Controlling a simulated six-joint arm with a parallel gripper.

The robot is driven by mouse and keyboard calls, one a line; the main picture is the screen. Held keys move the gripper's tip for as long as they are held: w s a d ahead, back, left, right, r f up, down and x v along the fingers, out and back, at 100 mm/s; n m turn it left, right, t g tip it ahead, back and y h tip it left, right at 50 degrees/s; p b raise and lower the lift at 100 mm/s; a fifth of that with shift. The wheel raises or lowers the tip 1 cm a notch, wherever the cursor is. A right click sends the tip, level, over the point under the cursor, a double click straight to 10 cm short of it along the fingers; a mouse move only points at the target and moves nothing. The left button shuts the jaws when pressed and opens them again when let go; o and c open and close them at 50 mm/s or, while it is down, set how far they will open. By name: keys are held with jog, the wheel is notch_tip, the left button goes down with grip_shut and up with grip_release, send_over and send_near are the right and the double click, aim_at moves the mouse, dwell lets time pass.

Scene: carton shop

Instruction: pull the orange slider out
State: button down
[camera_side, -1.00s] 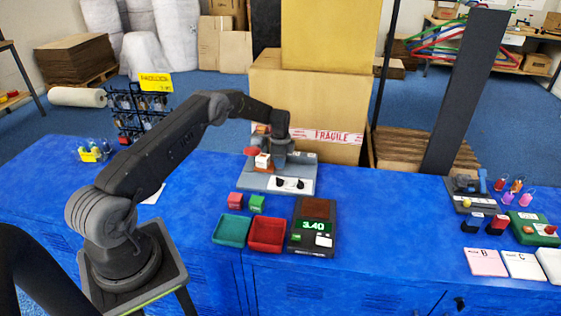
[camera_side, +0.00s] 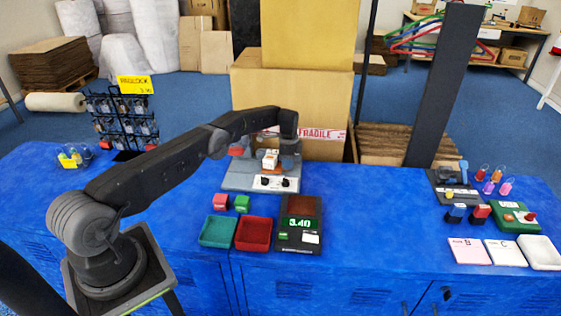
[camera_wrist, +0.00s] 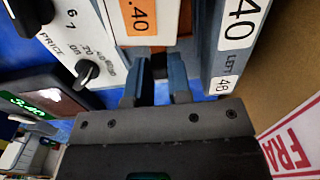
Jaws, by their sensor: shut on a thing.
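In the side view the slider (camera_side: 270,158) is a small white and orange block on the grey device (camera_side: 236,181), left of my gripper (camera_side: 289,150). My wrist hides part of the device there. How far the slider stands out of its track is hard to tell.
The device has a white panel (camera_wrist: 62,45) with black knobs. A price display (camera_side: 298,224), red tray (camera_side: 253,234) and green tray (camera_side: 217,231) stand in front. A cardboard box (camera_side: 290,95) stands close behind.

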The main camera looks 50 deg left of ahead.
jog(key=shift+w+d, duration=0.15)
jog(key=shift+w, duration=0.1)
jog(key=c, duration=1)
grip_release()
jog(key=shift+d, duration=0.1)
jog(key=shift+c, duration=0.2)
notch_tip(320, 180, up, 14)
